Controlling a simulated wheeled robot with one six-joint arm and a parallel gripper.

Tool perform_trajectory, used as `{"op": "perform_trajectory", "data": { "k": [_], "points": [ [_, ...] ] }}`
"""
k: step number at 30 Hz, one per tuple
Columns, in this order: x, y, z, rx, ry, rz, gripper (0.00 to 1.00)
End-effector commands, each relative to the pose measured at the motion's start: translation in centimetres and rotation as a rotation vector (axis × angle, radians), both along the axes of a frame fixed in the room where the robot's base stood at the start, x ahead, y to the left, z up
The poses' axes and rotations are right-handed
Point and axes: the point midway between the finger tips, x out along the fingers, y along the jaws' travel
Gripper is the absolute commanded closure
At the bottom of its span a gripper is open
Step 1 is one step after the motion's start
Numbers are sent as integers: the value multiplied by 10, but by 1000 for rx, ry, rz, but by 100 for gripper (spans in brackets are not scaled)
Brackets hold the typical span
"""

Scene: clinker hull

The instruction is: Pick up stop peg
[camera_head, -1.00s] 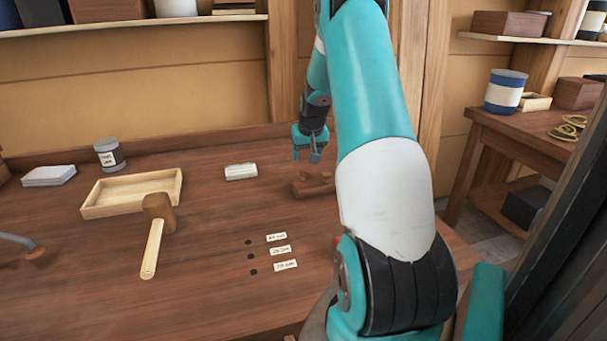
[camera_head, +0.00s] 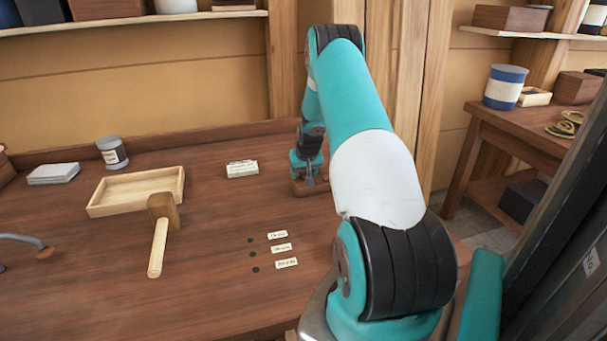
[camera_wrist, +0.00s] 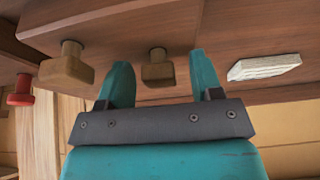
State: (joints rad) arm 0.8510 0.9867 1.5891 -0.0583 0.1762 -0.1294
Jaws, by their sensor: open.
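My gripper (camera_head: 309,183) is low over the far right of the bench, at a small brown wooden piece (camera_head: 327,187), which it partly hides. In the wrist view my gripper (camera_wrist: 158,62) is open, with a wooden peg (camera_wrist: 158,73) showing between its two teal fingers. The peg has a narrow round stem and a wider block-like head; I see no clear contact with the fingers. A second, similar wooden peg (camera_wrist: 66,70) is to the left, outside the fingers. A red knobbed piece (camera_wrist: 20,90) is farther left. I cannot tell which is named the stop peg.
A white block (camera_head: 242,169) lies left of my gripper. The bench also holds a wooden tray (camera_head: 110,210), a mallet (camera_head: 161,232), a jar (camera_head: 112,153) and several small labels (camera_head: 281,248) beside dark holes. The bench front is mostly clear.

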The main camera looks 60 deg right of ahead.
Motion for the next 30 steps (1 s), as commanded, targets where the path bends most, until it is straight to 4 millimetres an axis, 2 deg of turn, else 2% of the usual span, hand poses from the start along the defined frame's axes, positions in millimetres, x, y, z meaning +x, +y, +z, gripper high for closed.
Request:
{"op": "perform_trajectory", "data": {
  "k": [1, 2, 8, 9, 21, 26, 30],
  "points": [
    [0, 0, 0, 0, 0, 0, 40],
    [0, 0, 0, 0, 0, 0, 45],
    [0, 0, 0, 0, 0, 0, 91],
    [0, 0, 0, 1, 1, 0, 93],
    [0, 0, 7, -1, -1, 0, 93],
    [1, 0, 28, -3, -3, 0, 93],
    [0, 0, 60, -5, -4, 0, 93]
  ]
}}
